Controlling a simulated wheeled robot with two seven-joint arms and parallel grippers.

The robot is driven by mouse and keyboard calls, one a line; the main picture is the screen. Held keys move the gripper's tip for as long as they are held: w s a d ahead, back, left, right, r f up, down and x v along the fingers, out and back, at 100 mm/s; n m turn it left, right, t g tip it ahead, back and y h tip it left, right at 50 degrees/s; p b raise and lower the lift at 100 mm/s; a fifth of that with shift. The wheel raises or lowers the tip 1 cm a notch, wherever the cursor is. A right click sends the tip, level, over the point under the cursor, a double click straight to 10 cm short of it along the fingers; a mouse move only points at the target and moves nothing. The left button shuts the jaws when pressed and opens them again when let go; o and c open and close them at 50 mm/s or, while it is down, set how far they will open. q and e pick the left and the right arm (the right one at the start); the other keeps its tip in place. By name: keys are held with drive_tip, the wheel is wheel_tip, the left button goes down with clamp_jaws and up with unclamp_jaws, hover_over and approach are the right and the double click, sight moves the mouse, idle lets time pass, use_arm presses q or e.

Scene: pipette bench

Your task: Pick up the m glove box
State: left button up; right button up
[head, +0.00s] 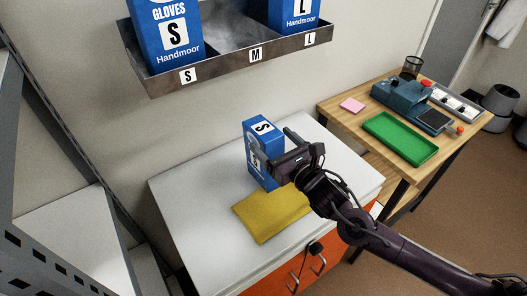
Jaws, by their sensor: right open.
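A blue glove box (258,158) stands upright on the white cabinet top. My left gripper is not in view.
A yellow cloth-like item (268,213) lies before the box on the cabinet top (185,205). A wall rack (222,72) holds S and L glove boxes; its M place is empty. A wooden table (342,116) with a green tray (400,138) stands to the right.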

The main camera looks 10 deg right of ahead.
sight(264, 135)
drive_tip(key=x, duration=0.1)
drive_tip(key=p+x, duration=0.1)
drive_tip(key=x, duration=0.1)
drive_tip(key=shift+s+f, duration=0.1)
drive_tip(key=shift+f, duration=0.15)
drive_tip(key=shift+x, duration=0.9)
drive_tip(key=shift+f, duration=0.15)
drive_tip(key=c, duration=1)
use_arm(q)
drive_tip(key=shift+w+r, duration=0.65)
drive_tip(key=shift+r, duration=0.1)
use_arm(e)
drive_tip(key=c, duration=0.7)
